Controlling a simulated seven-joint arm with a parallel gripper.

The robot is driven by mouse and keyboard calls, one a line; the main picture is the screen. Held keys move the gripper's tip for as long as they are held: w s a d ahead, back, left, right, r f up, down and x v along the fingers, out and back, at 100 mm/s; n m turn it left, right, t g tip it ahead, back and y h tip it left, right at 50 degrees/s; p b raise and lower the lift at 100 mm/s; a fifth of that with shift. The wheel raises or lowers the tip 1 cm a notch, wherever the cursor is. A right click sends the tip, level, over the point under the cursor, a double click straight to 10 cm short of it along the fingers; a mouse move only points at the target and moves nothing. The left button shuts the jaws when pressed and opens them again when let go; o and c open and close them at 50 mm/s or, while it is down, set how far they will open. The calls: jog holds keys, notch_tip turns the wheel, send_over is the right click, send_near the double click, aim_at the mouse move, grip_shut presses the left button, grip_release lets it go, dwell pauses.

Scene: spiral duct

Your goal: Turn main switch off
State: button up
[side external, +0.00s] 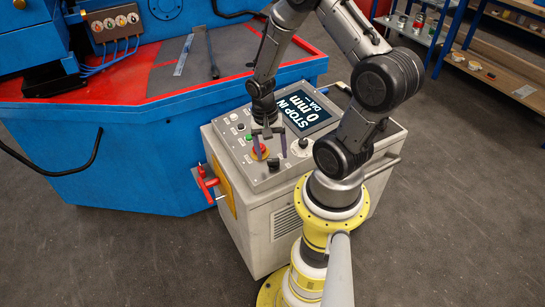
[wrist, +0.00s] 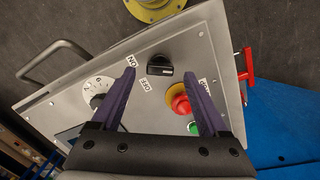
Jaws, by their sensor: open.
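A black rotary knob (wrist: 160,66) with ON and OFF labels sits on the grey control panel (wrist: 212,38). In the wrist view its bar lies roughly level across the picture, with the labels to its left and below. A red handle (side external: 206,184) sticks out from the console's side and also shows in the wrist view (wrist: 246,72); I cannot tell whether it or the knob is the main switch. My gripper (side external: 270,148) is open and empty above the panel, pointing down. In the wrist view the knob appears between and just beyond the fingertips (wrist: 160,73).
A red emergency stop button (wrist: 181,103) on a yellow base and a green button (wrist: 194,127) are close to the right finger in the wrist view. A numbered dial (wrist: 98,92) is to the left.

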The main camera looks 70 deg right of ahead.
aim_at(273, 162)
jog(key=shift+s+f, duration=0.15)
jog(key=shift+f, duration=1.2)
grip_shut()
